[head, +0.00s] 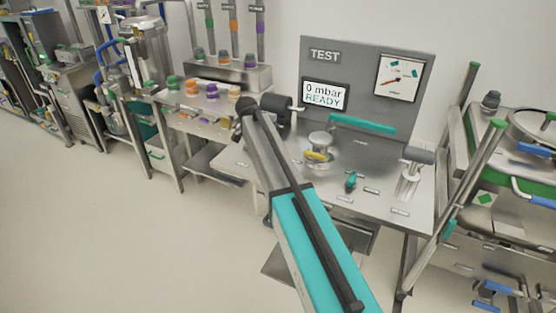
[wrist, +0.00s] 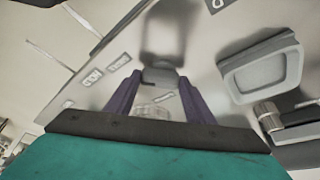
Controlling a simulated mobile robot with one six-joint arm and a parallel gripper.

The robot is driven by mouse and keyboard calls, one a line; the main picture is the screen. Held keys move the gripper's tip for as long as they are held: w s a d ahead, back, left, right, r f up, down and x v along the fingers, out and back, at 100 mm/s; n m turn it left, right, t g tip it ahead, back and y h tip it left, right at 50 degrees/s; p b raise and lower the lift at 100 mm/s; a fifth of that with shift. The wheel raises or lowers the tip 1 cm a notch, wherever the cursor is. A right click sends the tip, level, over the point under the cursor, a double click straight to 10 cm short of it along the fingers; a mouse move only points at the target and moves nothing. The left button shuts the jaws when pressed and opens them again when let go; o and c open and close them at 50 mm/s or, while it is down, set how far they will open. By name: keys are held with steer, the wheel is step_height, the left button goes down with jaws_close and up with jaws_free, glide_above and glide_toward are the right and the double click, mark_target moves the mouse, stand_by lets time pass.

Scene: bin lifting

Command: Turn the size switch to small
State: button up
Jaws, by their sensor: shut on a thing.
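My gripper (wrist: 158,84) shows in the wrist view with its two purple fingers on either side of a small dark grey knob (wrist: 160,76), shut on it. The knob appears to be the size switch; it stands against a pale grey panel. Two small white labels, one (wrist: 92,78) and one (wrist: 119,63), lie to its left, too blurred to read. A third small label (wrist: 164,97) lies below the knob. In the head view my arm reaches to the left end of the test bench, and its own parts hide the fingers and knob.
The test bench (head: 408,217) has an upright panel (head: 356,60) with a display (head: 325,95) reading "0 mbar READY" and a gauge (head: 398,76). A teal bar (head: 362,124), a teal lever (head: 351,181) and a metal cylinder (head: 408,185) stand on it. Floor at the lower left is clear.

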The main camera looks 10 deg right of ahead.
steer(key=shift+s+d, duration=0.15)
steer(key=shift+d, duration=0.05)
steer(key=o, duration=1.1)
steer(key=shift+c, duration=0.2)
steer(key=shift+a, duration=0.1)
steer(key=shift+r, duration=0.1)
steer(key=b+v, duration=0.2)
steer(key=v, duration=1.1)
steer(key=shift+r+b, duration=0.3)
steer(key=shift+a, duration=0.1)
